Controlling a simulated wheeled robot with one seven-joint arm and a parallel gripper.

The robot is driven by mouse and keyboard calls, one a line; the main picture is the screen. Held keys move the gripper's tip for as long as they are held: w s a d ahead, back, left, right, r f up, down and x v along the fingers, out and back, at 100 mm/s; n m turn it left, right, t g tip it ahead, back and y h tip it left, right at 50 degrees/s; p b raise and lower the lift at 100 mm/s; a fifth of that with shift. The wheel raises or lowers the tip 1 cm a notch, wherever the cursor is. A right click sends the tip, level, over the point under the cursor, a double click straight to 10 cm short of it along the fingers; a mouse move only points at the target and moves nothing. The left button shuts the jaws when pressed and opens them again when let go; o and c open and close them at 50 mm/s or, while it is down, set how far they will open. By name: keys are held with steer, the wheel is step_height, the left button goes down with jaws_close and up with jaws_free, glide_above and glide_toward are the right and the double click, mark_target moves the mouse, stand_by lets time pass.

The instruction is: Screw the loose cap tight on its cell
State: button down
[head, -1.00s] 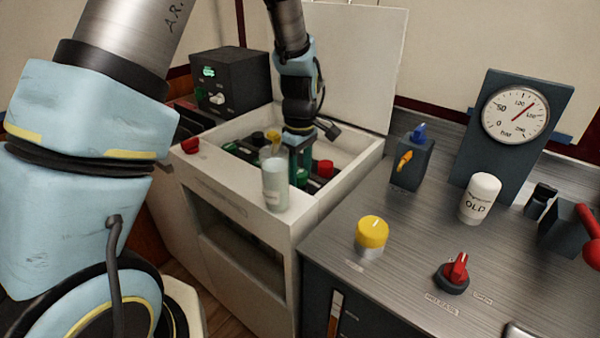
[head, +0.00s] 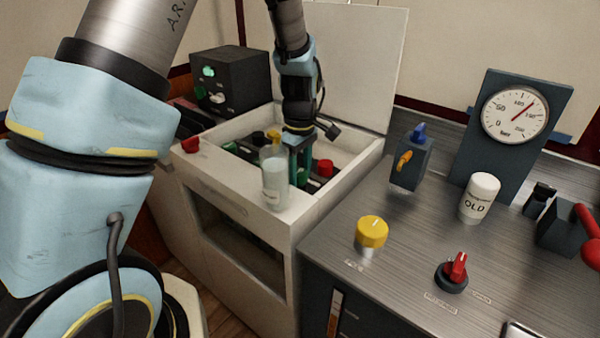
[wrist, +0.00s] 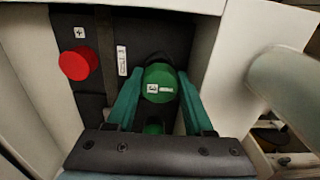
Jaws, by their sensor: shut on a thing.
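In the wrist view, my gripper (wrist: 159,98) has its two green fingers on either side of a round green cap (wrist: 158,76) with a small white label on top. The gripper is shut on this cap, inside the open white bin. The cell under the cap is mostly hidden. In the head view my gripper (head: 300,160) reaches down into the bin behind a clear bottle, and the held cap is hard to make out. A red cap (wrist: 78,64) stands beside it on the dark panel, and it also shows in the head view (head: 325,168).
A metal bench to the right holds a yellow knob (head: 371,232), a white bottle marked OLD (head: 479,198), a red switch (head: 456,270) and a gauge (head: 515,112).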

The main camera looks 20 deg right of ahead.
mark_target(300, 172)
steer(key=shift+f+b, duration=0.5)
steer(key=shift+f, duration=0.4)
steer(key=shift+c, duration=1)
jaws_free()
steer(key=shift+r, duration=0.1)
step_height(300, 172, up, 11)
steer(key=shift+f+b, duration=0.2)
steer(key=shift+b, duration=0.75)
steer(key=shift+c, duration=0.2)
